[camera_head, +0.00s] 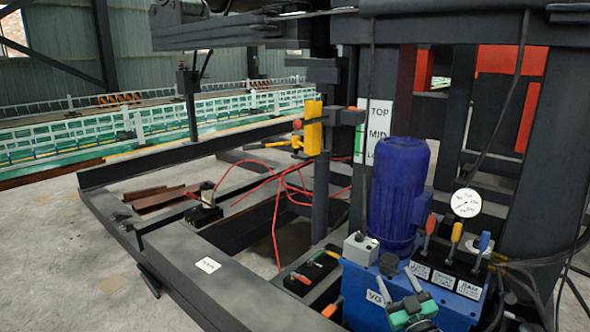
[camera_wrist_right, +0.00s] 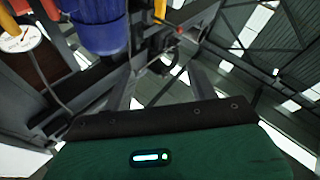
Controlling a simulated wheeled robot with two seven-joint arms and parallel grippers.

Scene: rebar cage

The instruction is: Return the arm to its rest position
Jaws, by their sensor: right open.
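My left gripper does not show in either view.
A blue motor (camera_head: 398,190) stands on the machine beside a gauge (camera_head: 466,203) and several coloured-handled levers (camera_head: 455,238). A dark steel frame (camera_head: 215,285) and red cables (camera_head: 280,190) lie to the left.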

